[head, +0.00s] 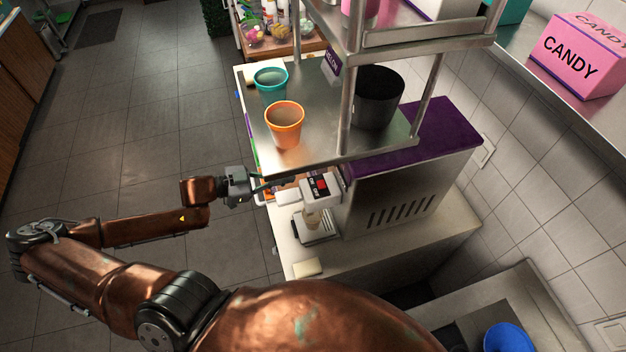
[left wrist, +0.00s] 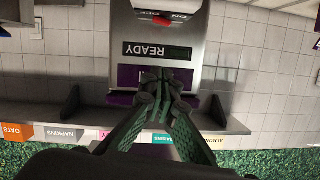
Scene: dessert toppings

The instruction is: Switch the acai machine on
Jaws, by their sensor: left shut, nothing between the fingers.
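The acai machine (head: 400,185) is a steel box with a purple top, standing on the counter under the shelf. Its front head carries a red switch (head: 321,187) with ON and OFF lettering. The switch also shows, upside down, at the top of the left wrist view (left wrist: 162,21), along with a READY panel (left wrist: 157,50). My left gripper (head: 283,180) is shut and empty beside the machine's front, left of the switch. In the left wrist view its fingertips (left wrist: 166,80) overlap the machine's face near the READY panel; I cannot tell whether they touch. My right gripper is out of view.
The steel shelf (head: 322,140) above holds an orange cup (head: 285,124), a teal cup (head: 270,84) and a dark container (head: 378,97), close above my gripper. The floor at left is clear.

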